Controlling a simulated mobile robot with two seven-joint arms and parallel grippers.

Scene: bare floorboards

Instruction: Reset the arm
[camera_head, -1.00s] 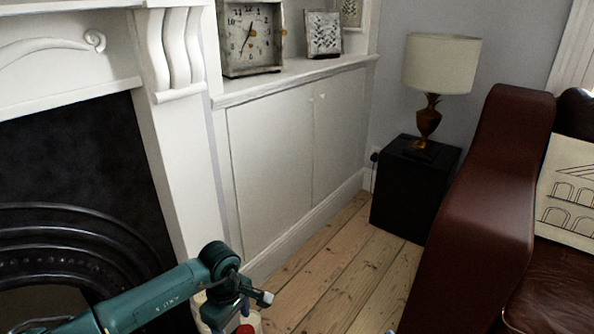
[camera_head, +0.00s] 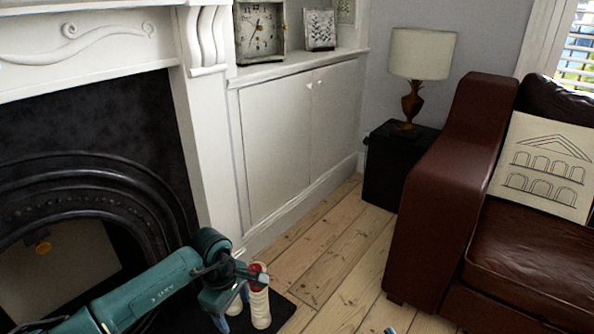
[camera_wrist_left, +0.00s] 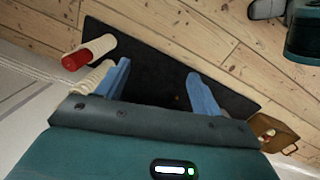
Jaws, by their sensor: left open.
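My left gripper (camera_head: 232,306) is low in the head view, in front of the fireplace. Its blue fingers are apart, and the left wrist view shows nothing between them (camera_wrist_left: 158,82). A pale bottle-like thing with a red part (camera_head: 261,308) stands close beside it in the head view. In the left wrist view a white cylinder with a red end (camera_wrist_left: 92,50) and a pale ribbed thing (camera_wrist_left: 92,78) are beside the left finger; I cannot tell whether they touch it. A small blue tip (camera_head: 389,331), perhaps of my right gripper, shows at the bottom edge.
A dark slab (camera_wrist_left: 150,45) lies under the gripper. A brown box (camera_wrist_left: 272,132) is at its right end. The fireplace (camera_head: 90,170) and white cupboard (camera_head: 275,140) are left. A black box with a lamp (camera_head: 400,165) and a brown leather sofa (camera_head: 432,190) are right. Floorboards (camera_head: 330,260) between are bare.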

